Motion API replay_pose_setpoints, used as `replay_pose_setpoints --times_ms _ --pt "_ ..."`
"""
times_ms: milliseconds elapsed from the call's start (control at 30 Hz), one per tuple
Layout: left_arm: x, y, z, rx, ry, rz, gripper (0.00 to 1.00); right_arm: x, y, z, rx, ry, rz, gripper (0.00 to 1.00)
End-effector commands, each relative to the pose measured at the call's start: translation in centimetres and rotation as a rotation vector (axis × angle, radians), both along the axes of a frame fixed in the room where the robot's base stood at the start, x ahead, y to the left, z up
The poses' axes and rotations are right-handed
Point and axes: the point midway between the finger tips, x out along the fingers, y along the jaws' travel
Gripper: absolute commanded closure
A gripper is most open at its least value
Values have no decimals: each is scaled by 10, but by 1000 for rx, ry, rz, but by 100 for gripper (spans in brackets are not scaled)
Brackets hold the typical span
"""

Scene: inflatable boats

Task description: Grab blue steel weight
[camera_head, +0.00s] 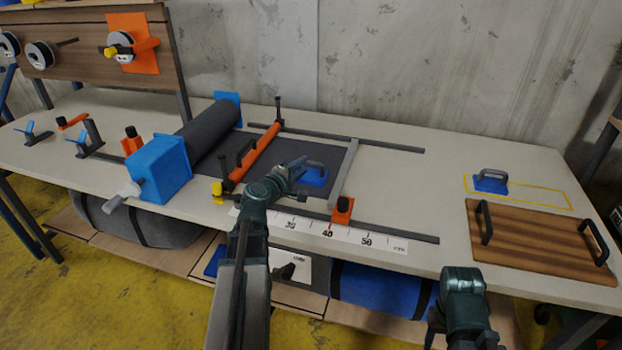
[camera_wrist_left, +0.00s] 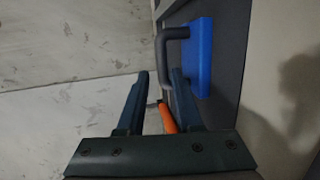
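A blue steel weight (camera_head: 313,177) with a grey handle lies on the dark sheet at the middle of the table. In the left wrist view the weight (camera_wrist_left: 201,55) is ahead and to the right, and its handle (camera_wrist_left: 163,55) lines up with the gap between my fingertips. My left gripper (camera_head: 298,168) is open beside this weight; its two separate fingers also show in the left wrist view (camera_wrist_left: 160,76). I cannot tell whether a finger touches the handle. A second blue weight (camera_head: 490,184) stands in a yellow outline at the right. My right gripper (camera_head: 462,338) is partly cut off at the bottom edge.
An orange bar (camera_head: 254,157) crosses the dark sheet (camera_head: 280,152) left of the weight. A grey crossbar (camera_head: 343,175) stands just right of it. A wooden board with handles (camera_head: 535,242) lies at the right. The table between crossbar and board is clear.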

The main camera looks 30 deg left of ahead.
Motion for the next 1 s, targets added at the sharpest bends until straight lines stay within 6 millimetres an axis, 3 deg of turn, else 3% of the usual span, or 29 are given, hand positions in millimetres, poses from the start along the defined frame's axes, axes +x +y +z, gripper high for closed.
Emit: replay_pose_setpoints --times_ms 100,467,833,1000 --pt "18 1 -4 0 1 -2 65 0 0 -4 0 0 0 50" --pt "28 1 -6 0 0 0 65 0 0 -6 0 0 0 50" --pt "72 0 -18 0 1 -1 65 0 0 -18 0 0 0 50" --pt "77 -1 -18 0 1 0 65 0 0 -18 0 0 0 50"
